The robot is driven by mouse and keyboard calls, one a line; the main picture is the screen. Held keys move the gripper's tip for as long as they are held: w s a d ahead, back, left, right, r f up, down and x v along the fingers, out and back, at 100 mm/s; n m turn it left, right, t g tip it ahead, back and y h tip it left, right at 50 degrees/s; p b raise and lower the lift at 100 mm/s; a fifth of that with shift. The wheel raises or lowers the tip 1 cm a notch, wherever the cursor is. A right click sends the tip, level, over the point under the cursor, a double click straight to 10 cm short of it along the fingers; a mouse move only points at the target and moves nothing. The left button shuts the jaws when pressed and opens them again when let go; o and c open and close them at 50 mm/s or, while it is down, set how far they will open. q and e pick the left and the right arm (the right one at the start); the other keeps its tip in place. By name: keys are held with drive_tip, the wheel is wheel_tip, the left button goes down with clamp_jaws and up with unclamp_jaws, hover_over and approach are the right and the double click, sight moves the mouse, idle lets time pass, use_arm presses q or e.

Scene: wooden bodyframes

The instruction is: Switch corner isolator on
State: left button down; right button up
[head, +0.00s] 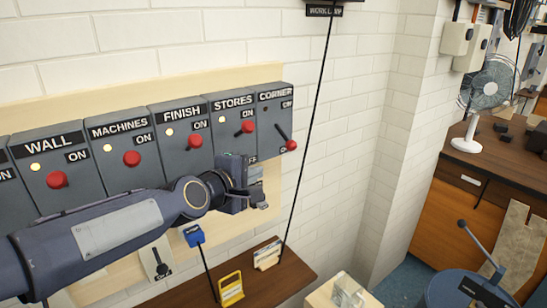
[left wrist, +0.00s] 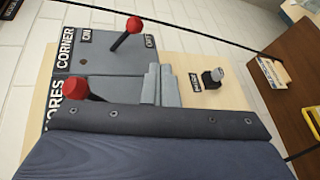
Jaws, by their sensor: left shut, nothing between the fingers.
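The corner isolator (head: 274,118) is the grey box at the right end of the switch row. Its red-knobbed lever (head: 291,145) slants down, toward the lower label, and its small lamp is dark. In the left wrist view the corner lever (left wrist: 134,24) leans toward the OFF label, away from ON. My left gripper (head: 258,198) is shut and empty, below the stores and corner boxes. In the left wrist view its fingertips (left wrist: 160,84) are together, apart from the lever. My right gripper is not in view.
The stores isolator (head: 233,122) adjoins on the left, its red knob (left wrist: 82,88) close to my left gripper. Several more isolators with lit lamps continue leftward. A black cord (head: 309,130) hangs just right of the corner box. A brown shelf (head: 290,279) lies below.

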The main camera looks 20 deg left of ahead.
use_arm(q)
drive_tip(key=s+f+m+g, duration=0.4)
drive_tip(key=s+f+m, duration=0.3)
drive_tip(key=s, duration=0.7)
drive_tip(key=s+a+f+m+g, duration=0.1)
drive_tip(key=s+f+m+g, duration=0.3)
drive_tip(key=s, duration=1.1)
wheel_tip(320, 180, down, 6)
drive_tip(key=m, duration=0.3)
drive_tip(key=shift+m+g, duration=0.3)
drive_tip(key=shift+m, duration=0.1)
drive_tip(key=shift+s+a, duration=0.1)
